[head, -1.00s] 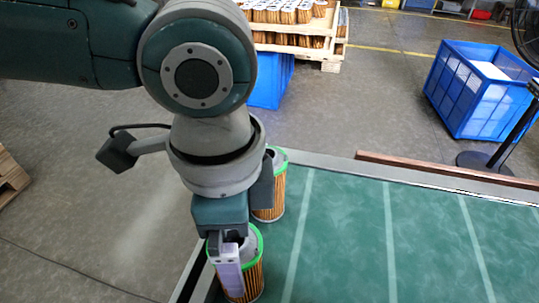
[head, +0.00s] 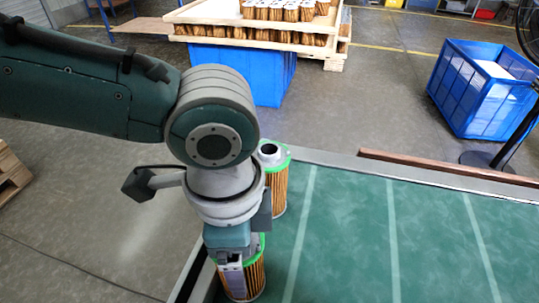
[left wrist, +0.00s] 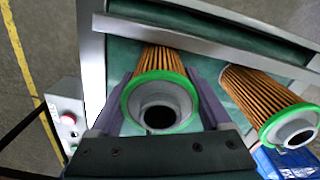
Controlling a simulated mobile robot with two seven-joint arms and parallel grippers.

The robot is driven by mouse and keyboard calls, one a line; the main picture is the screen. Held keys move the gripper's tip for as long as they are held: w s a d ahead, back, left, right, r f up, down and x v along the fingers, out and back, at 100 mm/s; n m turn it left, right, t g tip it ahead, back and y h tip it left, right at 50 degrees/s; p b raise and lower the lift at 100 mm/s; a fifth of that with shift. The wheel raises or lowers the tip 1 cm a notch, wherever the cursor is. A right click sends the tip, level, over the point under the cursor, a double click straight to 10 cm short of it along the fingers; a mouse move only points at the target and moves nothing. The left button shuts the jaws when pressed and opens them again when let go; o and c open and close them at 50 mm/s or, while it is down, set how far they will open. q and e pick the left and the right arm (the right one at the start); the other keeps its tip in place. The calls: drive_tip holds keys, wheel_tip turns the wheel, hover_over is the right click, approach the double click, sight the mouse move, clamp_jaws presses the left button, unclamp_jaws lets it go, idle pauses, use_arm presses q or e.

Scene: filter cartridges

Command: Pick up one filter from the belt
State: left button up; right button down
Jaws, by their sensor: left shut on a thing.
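My left gripper (head: 235,280) is shut around a filter (head: 254,282) with a green rim and pleated orange-brown sides. It stands upright at the near left end of the green belt (head: 345,235); I cannot tell whether it touches the belt. In the left wrist view the held filter (left wrist: 165,60) lies between the two fingers, with its grey collar and dark hole toward the camera. A second filter (head: 274,190) stands upright on the belt just behind, apart from the gripper. It also shows at the right in the left wrist view (left wrist: 255,95). My right gripper is not in view.
A metal rail (head: 330,158) edges the belt, which is clear to the right. Behind, filters fill a wooden tray (head: 335,48) by a blue bin (head: 283,85). Another blue bin (head: 465,105) stands at the right.

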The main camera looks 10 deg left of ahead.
use_arm(q)
drive_tip(key=c, duration=0.7)
